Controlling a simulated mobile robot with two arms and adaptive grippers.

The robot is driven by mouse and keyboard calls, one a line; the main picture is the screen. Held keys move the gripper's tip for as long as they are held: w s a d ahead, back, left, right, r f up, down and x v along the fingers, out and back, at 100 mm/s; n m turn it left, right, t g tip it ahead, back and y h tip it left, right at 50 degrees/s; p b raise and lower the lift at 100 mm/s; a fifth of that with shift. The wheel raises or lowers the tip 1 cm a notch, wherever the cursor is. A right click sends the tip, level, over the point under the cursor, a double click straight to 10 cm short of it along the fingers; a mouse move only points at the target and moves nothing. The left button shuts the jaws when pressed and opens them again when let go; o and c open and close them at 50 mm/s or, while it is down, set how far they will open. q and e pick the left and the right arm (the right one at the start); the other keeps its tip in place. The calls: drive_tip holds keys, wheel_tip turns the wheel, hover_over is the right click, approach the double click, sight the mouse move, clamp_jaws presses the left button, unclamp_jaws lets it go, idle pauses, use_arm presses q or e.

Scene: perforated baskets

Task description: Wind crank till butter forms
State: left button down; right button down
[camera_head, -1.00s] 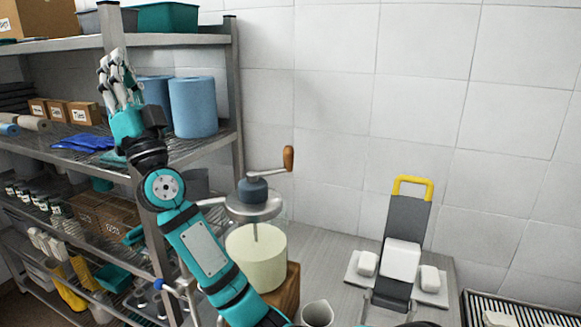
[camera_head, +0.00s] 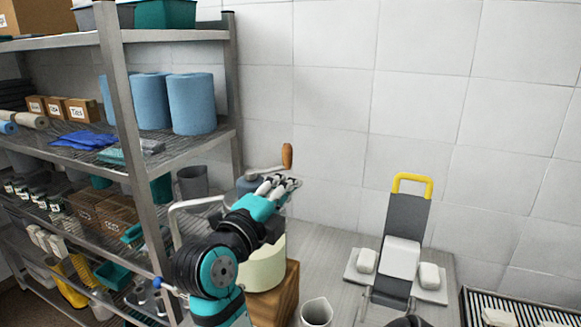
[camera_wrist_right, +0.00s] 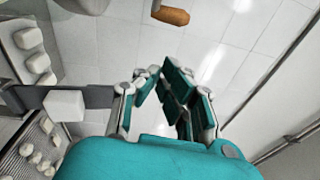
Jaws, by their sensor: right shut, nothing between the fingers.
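The churn (camera_head: 262,270) is a pale jar with a dark gear housing (camera_head: 246,186) on top, standing on a wooden block (camera_head: 280,295). Its crank has a metal arm and an upright brown wooden handle (camera_head: 287,157). My right gripper (camera_head: 284,184) is in front of the churn's top, just below the handle, and hides most of the lid and gear housing. It is shut with nothing in it. In the right wrist view the handle (camera_wrist_right: 172,17) is beyond the fingers (camera_wrist_right: 165,82), apart from them. My left gripper is not in view.
A metal shelf rack (camera_head: 130,120) with blue rolls (camera_head: 191,103) and boxes stands at the left, close to my arm. A grey board with a yellow handle (camera_head: 412,182) and white blocks (camera_head: 400,258) stands on the counter at the right. A cup (camera_head: 316,312) is at the front.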

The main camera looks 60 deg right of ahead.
drive_tip(key=w+d+b, duration=0.1)
drive_tip(key=w+d, duration=0.2)
drive_tip(key=d, duration=0.4)
drive_tip(key=shift+w+r, duration=0.2)
drive_tip(key=shift+r, duration=0.15)
